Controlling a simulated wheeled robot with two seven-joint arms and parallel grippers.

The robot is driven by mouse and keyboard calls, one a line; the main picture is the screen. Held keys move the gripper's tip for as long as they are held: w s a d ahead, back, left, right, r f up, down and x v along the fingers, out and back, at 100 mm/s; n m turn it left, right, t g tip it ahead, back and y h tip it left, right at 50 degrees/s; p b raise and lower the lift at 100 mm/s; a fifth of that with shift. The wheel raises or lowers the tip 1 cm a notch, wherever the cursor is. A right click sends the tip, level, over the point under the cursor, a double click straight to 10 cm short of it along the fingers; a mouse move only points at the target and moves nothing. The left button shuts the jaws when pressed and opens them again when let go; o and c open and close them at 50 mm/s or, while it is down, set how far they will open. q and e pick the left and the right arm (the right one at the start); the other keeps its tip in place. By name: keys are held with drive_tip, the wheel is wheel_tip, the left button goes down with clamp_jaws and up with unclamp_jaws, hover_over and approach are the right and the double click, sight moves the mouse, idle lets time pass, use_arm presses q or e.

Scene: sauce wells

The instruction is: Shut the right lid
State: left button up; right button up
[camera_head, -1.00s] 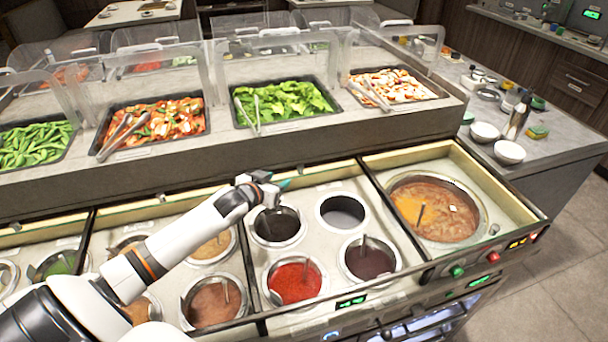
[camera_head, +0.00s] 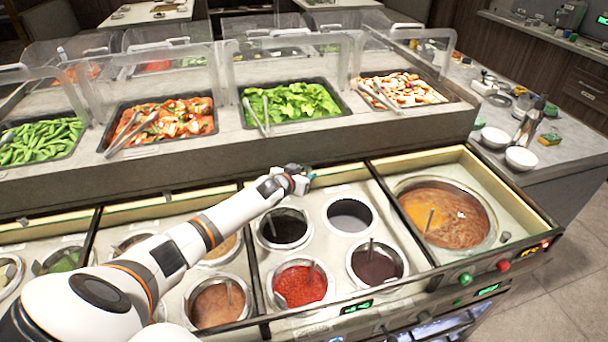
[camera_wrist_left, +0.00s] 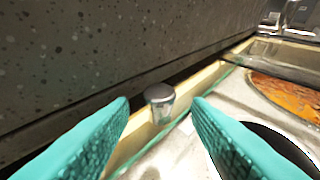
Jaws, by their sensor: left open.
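My left gripper (camera_head: 305,178) is open at the back edge of the section with several sauce wells. In the left wrist view its teal fingers (camera_wrist_left: 161,108) stand on either side of a small metal knob (camera_wrist_left: 160,93), with gaps between knob and fingers. The knob stands on a cream strip with a greenish glass-like edge (camera_wrist_left: 222,78) along the back of the counter. In the head view the knob is hidden by the gripper. I cannot tell the lid's full outline; the wells in front show uncovered. My right gripper is not in view.
The soup well (camera_head: 440,215) lies to the right, past a dark divider. A speckled grey wall (camera_wrist_left: 90,50) rises close behind the strip. Ladle handles stick up from several wells.

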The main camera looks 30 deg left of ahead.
use_arm(q)
drive_tip(key=shift+w, duration=0.35)
drive_tip(key=shift+f, duration=0.1)
drive_tip(key=shift+c, duration=0.2)
clamp_jaws()
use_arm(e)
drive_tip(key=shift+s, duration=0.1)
use_arm(q)
drive_tip(key=shift+s, duration=0.1)
